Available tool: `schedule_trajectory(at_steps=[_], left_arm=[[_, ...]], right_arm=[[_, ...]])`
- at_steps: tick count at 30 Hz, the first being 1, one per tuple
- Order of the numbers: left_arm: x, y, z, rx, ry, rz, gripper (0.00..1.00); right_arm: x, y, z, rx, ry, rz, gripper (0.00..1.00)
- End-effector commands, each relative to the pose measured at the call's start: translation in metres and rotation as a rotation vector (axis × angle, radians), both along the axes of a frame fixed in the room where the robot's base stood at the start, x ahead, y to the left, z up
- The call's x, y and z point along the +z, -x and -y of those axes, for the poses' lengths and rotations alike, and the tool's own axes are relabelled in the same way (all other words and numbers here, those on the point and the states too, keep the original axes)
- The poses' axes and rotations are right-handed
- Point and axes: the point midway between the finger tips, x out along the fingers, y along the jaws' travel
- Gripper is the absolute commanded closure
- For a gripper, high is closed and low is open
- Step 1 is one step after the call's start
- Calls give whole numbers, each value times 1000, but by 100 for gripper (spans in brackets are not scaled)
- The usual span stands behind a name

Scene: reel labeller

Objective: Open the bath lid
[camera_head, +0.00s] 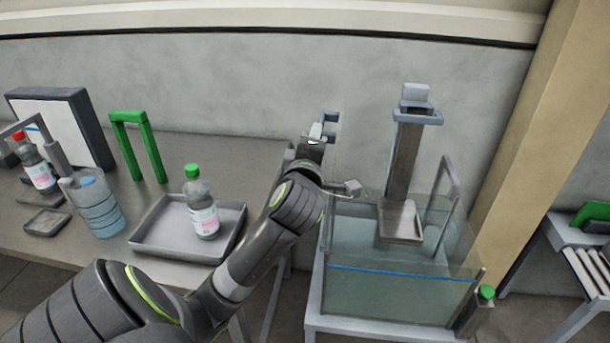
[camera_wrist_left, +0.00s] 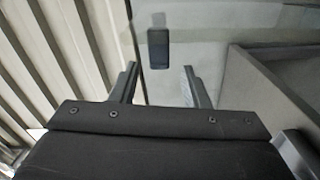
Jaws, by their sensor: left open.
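The bath (camera_head: 400,290) is a clear glass tank of bluish water on a pale stand, right of centre in the head view. Its lid is hard to make out there. In the wrist view a clear pane (camera_wrist_left: 220,30) with a small dark handle-like block (camera_wrist_left: 158,45) lies ahead of the fingers; it may be the lid. My left gripper (camera_head: 332,128) is open and empty near the bath's back left. In the wrist view its fingers (camera_wrist_left: 160,86) stand apart, with the dark block beyond the gap, not between them. My right gripper is not in view.
A grey column with a tray (camera_head: 402,222) rises at the bath. On the left table are a shallow tray (camera_head: 155,240), a bottle (camera_head: 202,210), a blue jug (camera_head: 97,205) and a green frame (camera_head: 130,117).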

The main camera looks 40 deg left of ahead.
Motion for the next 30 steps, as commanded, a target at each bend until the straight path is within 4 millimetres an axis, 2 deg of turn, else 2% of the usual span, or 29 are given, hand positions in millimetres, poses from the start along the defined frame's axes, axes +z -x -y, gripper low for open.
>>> schedule_trajectory(at_steps=[8, 9, 18, 30], left_arm=[[-2, 50, 31, -1, 7, 3, 58], [3, 51, 32, -1, 6, -6, 58], [5, 73, 44, 3, 5, -6, 58], [1, 94, 57, 0, 0, -1, 58]], right_arm=[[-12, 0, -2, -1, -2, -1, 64], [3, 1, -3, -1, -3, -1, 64], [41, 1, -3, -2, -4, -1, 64], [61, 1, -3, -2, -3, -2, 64]])
